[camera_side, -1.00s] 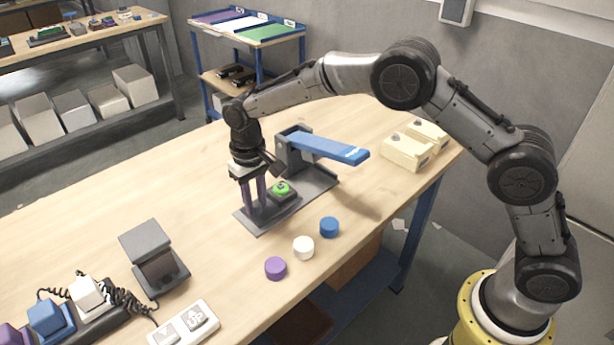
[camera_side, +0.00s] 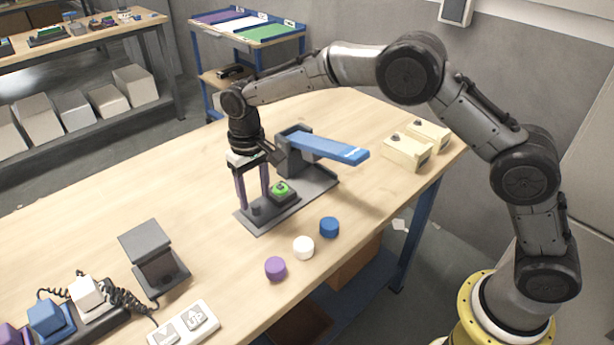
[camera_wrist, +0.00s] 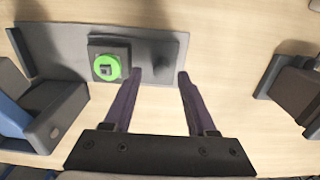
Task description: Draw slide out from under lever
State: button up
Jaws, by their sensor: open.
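A dark grey base plate (camera_side: 318,187) lies on the table. On it a dark square block with a green disc (camera_side: 281,188) sits in front of the grey lever bracket (camera_side: 293,158). A short dark knob (camera_side: 256,210) stands near the plate's near end, also seen in the wrist view (camera_wrist: 163,65). The blue lever (camera_side: 325,147) slopes from the bracket toward the right, away from the green disc. My gripper (camera_side: 253,200) is open and empty above the knob end, fingers pointing down. In the wrist view its fingertips (camera_wrist: 158,78) are spread near the knob, clear of the green disc.
Purple (camera_side: 275,268), white (camera_side: 303,247) and blue (camera_side: 329,227) discs line the table's front edge. A grey stand (camera_side: 155,258) is to the left, by a button box (camera_side: 185,325). Cream boxes (camera_side: 405,152) stand to the right.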

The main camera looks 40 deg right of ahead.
jog(key=shift+r, duration=1.85)
